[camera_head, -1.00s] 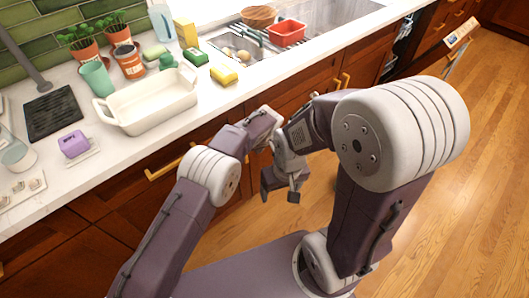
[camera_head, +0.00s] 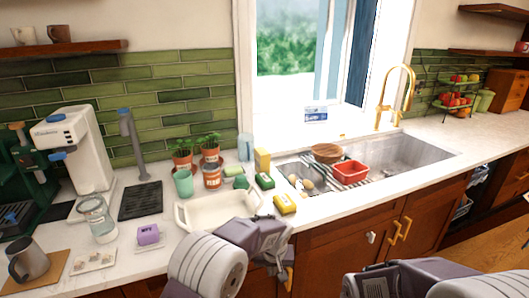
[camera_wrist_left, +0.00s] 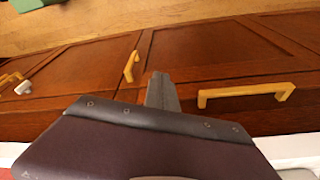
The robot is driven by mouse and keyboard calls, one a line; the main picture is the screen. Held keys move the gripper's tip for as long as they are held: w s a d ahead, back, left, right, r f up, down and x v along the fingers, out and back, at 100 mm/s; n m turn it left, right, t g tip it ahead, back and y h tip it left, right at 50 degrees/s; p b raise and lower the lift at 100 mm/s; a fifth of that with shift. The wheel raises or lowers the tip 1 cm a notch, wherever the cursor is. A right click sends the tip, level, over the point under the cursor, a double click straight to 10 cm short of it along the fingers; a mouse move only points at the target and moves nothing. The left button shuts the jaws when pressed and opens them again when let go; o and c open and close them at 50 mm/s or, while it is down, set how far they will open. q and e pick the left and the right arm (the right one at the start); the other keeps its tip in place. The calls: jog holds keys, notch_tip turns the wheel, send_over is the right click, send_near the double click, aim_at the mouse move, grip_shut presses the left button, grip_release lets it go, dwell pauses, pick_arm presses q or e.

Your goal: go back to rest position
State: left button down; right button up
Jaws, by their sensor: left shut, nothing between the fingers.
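My left arm comes in at the bottom middle of the head view, in front of the counter's edge. Its gripper (camera_head: 284,270) is partly hidden by the wrist there. In the left wrist view the left gripper (camera_wrist_left: 161,78) is shut and empty, in front of the brown cabinet doors. My right arm shows only in part at the bottom right of the head view; its fingers are not in view.
The counter front and wooden cabinets (camera_head: 335,250) with gold handles (camera_head: 401,229) stand close to my left arm. A white baking dish (camera_head: 222,210) lies on the counter just behind it. The sink (camera_head: 405,155) holds a red tub (camera_head: 350,172).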

pick_arm(q)
jog(key=s+a+r+g+p, duration=0.1)
jog(key=s+a+r, duration=0.3)
jog(key=a, duration=0.3)
jog(key=s+a+r+p, duration=0.2)
jog(key=s+a+r, duration=0.15)
jog(key=a, duration=0.25)
jog(key=s+a+r+p, duration=0.1)
jog(key=s+a, duration=0.3)
jog(key=s, duration=0.3)
jog(key=s+a+p, duration=0.1)
jog(key=s+a, duration=0.4)
jog(key=s, duration=0.3)
jog(key=shift+r+n+g, duration=0.3)
jog(key=shift+r+g, duration=0.1)
pick_arm(e)
notch_tip(320, 180, up, 7)
jog(key=shift+a, duration=0.15)
jog(key=shift+f, duration=0.1)
